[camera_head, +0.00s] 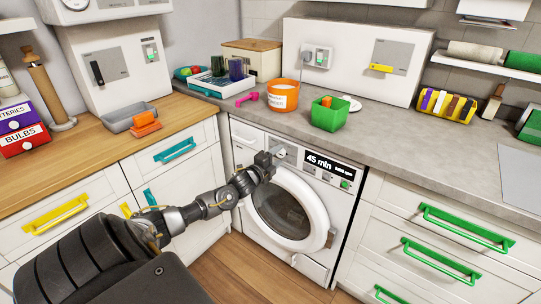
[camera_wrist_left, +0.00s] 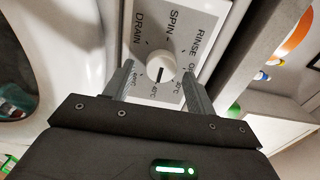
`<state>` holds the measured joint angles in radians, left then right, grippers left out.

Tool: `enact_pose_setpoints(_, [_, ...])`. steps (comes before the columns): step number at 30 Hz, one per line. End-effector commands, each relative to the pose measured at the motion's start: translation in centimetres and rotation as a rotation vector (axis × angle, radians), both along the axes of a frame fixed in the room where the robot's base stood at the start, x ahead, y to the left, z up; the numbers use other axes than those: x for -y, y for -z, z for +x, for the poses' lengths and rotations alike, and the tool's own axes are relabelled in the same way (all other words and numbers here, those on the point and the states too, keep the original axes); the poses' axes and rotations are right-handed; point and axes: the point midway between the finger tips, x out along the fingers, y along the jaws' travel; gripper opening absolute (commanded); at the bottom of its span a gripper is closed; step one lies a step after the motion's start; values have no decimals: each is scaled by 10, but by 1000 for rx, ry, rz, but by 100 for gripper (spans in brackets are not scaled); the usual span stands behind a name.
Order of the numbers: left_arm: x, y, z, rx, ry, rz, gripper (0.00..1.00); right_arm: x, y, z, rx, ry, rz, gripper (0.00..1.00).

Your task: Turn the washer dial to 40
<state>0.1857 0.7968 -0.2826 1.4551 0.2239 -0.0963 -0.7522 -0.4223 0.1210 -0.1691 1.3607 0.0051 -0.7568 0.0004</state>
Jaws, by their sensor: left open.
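The washer (camera_head: 290,205) stands under the grey counter with its round door shut. Its white dial (camera_wrist_left: 160,67) sits on a grey panel lettered DRAIN, SPIN and RINSE, with small temperature marks that are hard to read. A dark line on the dial points toward the bottom of the left wrist view, where the temperature marks are. My left gripper (camera_wrist_left: 158,72) is open, with one finger on each side of the dial; I cannot tell whether they touch it. In the head view my left gripper (camera_head: 267,162) is at the panel's left part. My right gripper is not in view.
The washer's display (camera_head: 328,165) reads 45 min, right of the dial. The counter above holds an orange tub (camera_head: 283,97) and a green box (camera_head: 328,114). Drawers with green handles (camera_head: 466,228) stand to the right, and wooden floor (camera_head: 240,268) shows in front.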

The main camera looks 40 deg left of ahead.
Motion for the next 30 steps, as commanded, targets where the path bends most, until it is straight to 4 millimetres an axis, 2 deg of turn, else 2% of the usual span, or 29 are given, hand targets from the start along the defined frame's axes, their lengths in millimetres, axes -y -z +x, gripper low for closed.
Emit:
enact_pose_setpoints(9, [7, 1, -56, -4, 2, 1, 56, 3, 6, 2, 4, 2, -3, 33])
enact_pose_setpoints(15, [10, 1, -86, -3, 2, 1, 56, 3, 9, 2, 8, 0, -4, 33])
enact_pose_setpoints(21, [11, 0, -100, -1, 1, 0, 56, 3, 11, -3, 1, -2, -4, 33])
enact_pose_setpoints(30, [11, 0, -101, 0, 1, 0, 56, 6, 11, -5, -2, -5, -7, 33])
